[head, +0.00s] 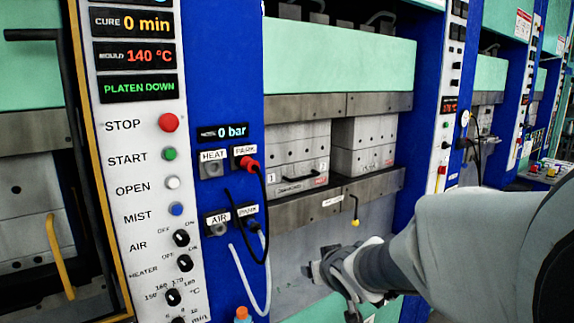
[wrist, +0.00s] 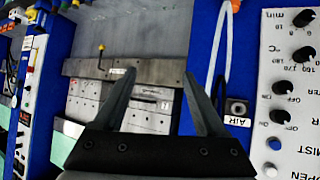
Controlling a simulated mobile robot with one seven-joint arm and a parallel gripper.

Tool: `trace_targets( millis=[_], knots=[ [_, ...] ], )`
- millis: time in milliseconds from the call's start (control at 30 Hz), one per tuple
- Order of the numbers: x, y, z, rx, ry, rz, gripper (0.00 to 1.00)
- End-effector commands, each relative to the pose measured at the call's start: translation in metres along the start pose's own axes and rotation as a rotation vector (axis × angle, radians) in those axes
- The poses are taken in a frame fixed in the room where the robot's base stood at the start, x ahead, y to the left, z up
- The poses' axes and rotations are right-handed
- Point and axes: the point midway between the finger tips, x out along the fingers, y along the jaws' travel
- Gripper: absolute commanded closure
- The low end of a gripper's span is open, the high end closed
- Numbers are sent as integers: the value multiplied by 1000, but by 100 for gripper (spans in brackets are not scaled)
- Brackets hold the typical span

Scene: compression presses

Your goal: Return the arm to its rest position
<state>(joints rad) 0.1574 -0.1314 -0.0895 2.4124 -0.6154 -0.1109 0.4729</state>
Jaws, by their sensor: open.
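My gripper (head: 318,270) is in the lower middle of the head view, in front of the grey lower front of the press and below the platen. My arm reaches in from the right. In the wrist view, which looks upside down, the gripper's two dark fingers (wrist: 160,73) are spread apart with nothing between them. No object is held. Whether the fingers touch the press front cannot be told.
The control panel (head: 139,157) with buttons and knobs stands left; its display reads PLATEN DOWN. Grey mould blocks (head: 362,145) sit between the platens. A black hose (head: 265,215) and pale hose (head: 247,270) hang near my gripper. An orange-capped bottle (head: 242,314) is below.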

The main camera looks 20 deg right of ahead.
Motion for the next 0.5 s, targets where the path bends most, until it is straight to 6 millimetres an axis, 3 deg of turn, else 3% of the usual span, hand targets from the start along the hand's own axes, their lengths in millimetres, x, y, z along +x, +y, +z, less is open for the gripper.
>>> trace_targets(
  millis=[33,233,400,500],
  knots=[
    [-117,3,-82,2,275,40,27],
    [-137,-11,-12,16,-2,64,27],
    [-164,-38,50,-1,-241,-3,27],
    [-180,-52,77,-18,-344,-54,27]
  ],
)
